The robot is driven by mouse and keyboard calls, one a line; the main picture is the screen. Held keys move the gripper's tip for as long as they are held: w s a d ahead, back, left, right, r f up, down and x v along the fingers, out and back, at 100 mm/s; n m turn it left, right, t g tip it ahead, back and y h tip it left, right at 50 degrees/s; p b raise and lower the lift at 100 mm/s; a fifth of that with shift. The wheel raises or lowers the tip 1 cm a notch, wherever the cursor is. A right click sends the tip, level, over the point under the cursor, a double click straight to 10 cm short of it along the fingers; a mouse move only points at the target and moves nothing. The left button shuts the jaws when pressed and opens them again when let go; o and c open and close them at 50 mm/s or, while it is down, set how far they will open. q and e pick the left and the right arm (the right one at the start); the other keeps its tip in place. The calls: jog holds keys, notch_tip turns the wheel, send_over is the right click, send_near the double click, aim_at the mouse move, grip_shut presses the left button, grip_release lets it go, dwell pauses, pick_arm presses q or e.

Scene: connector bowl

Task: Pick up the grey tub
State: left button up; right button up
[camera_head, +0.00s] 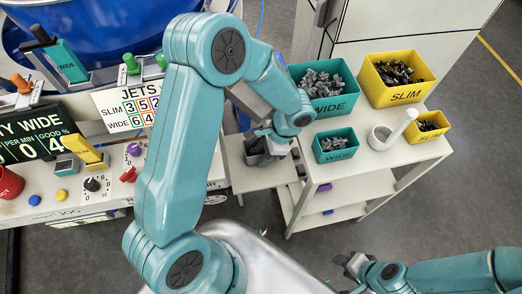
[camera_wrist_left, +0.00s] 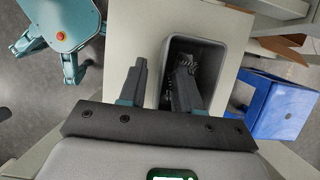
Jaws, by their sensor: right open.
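The grey tub (camera_wrist_left: 214,72) stands on a pale ledge in the left wrist view, with dark small parts inside it. My left gripper (camera_wrist_left: 162,64) is open above it. One finger is to the left of the tub's left wall and the other is over the tub's inside; I cannot tell whether either touches it. In the head view my left gripper (camera_head: 266,146) is over the small pale stand, and it and the arm hide most of the tub. My right gripper (camera_head: 350,264) is open and empty at the lower right, away from the tub.
A white cart (camera_head: 385,165) right of the tub carries teal WIDE bins (camera_head: 330,106), yellow SLIM bins (camera_head: 395,97) and a white holder (camera_head: 381,138). A control panel with a yellow lever (camera_head: 84,151) stands left. A blue crate (camera_wrist_left: 285,110) shows in the wrist view.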

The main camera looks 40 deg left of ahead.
pick_arm(q)
jog(key=shift+f+b, duration=0.25)
jog(key=shift+b, duration=0.1)
dwell(0.4)
grip_shut()
